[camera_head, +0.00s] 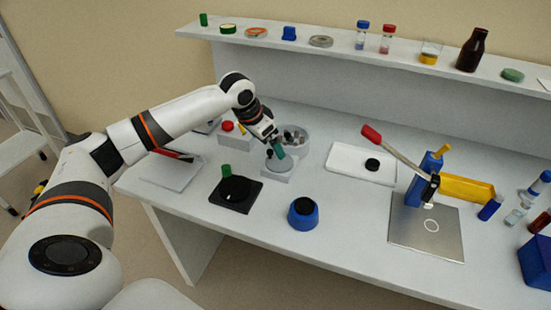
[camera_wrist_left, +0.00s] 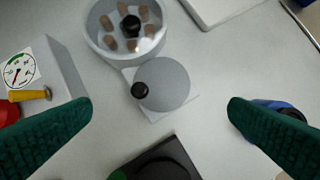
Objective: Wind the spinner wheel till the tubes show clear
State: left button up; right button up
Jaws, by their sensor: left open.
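The spinner wheel is a grey disc (camera_wrist_left: 164,85) with a black knob (camera_wrist_left: 139,90) near its left edge, on a white base (camera_head: 277,174). Behind it stands a round clear-walled bowl (camera_head: 304,135) with a black central knob (camera_wrist_left: 131,25). Several brownish tubes (camera_wrist_left: 143,13) sit in a ring in the bowl and do not look clear. My left gripper (camera_head: 277,149) (camera_wrist_left: 161,104) is open, with green fingertips spread on either side above the wheel. Nothing is between its fingers, and it appears apart from the knob. My right gripper is out of view.
A box with a red button (camera_head: 228,126), a yellow handle and a gauge (camera_wrist_left: 20,70) stands left of the wheel. A black plate (camera_head: 236,193) and a blue round item (camera_head: 303,213) are in front. A white tray (camera_head: 352,171) lies to the right.

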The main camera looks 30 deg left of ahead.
aim_at(279, 161)
pick_arm(q)
jog(key=x, duration=0.8)
jog(key=shift+w+d+f, duration=0.1)
jog(key=shift+d+f, duration=0.05)
jog(key=shift+f, duration=0.05)
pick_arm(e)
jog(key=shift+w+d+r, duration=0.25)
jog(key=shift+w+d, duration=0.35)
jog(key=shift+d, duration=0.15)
pick_arm(q)
jog(key=c, duration=1)
jog(key=shift+r+m+p, duration=0.15)
jog(key=shift+m+p, duration=0.6)
jog(key=shift+m, duration=0.05)
jog(key=shift+w+m+g+h, duration=0.15)
jog(key=shift+m+g+h, duration=0.3)
jog(key=shift+m, duration=0.45)
jog(key=shift+m+h, duration=0.35)
jog(key=shift+m, duration=0.35)
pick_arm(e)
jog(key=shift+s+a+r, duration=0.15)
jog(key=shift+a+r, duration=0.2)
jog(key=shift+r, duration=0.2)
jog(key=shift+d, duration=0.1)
